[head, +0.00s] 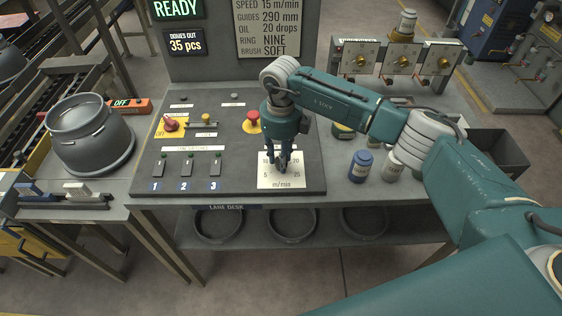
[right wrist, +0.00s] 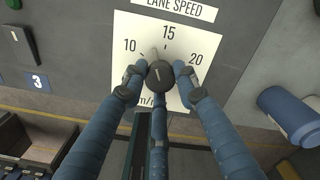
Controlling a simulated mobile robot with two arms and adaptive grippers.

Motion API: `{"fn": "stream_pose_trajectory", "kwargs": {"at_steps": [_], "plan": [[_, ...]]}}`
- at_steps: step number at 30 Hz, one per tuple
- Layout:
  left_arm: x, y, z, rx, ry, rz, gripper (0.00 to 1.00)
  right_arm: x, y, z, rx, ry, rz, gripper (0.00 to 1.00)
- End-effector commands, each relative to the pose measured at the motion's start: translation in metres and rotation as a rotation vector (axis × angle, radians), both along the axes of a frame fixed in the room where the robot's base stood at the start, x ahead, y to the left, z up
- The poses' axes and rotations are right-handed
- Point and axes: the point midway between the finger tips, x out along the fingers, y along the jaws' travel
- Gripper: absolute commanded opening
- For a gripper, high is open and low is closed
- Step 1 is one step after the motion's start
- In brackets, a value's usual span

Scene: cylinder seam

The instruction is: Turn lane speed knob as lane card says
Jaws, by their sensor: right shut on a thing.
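The lane card (head: 270,28) at the top of the head view reads speed 15 m/min. The lane speed dial, a white plate (head: 265,184), lies at the right of the sloped lane desk panel. In the right wrist view its scale shows 10, 15 and 20. The dark round knob (right wrist: 160,74) stands at its middle; its pointer aims up, slightly left of the 15 mark. My right gripper (head: 282,166) reaches down over the dial, its fingers closed around the knob. The knob is mostly hidden by the fingers in the head view. My left gripper is not in view.
The panel also carries a red knob (head: 170,124), a red button (head: 252,121) and numbered switches (head: 187,168). A blue jar (head: 361,166) and a pale jar (head: 393,167) stand right of the panel. A large grey pot (head: 92,140) stands at left.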

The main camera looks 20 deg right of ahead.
Motion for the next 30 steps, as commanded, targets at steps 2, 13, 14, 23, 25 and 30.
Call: {"fn": "stream_pose_trajectory", "kwargs": {"at_steps": [2,13,14,23,25,30], "plan": [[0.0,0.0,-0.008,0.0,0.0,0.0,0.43,0.002,-0.001,-0.001,-0.001,-0.005,-0.069,0.03],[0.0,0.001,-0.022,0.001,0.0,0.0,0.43,0.002,-0.001,0.0,-0.001,-0.006,-0.336,0.03],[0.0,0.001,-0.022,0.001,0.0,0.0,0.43,0.002,-0.001,0.0,-0.001,-0.006,-0.35,0.03],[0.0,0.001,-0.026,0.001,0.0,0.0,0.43,0.002,-0.001,0.002,-0.001,-0.006,-0.44,0.03],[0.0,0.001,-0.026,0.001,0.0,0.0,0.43,0.002,-0.001,0.002,0.0,-0.005,-0.448,0.03],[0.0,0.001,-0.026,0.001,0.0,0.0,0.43,0.002,-0.001,0.002,0.0,-0.005,-0.454,0.03]]}}
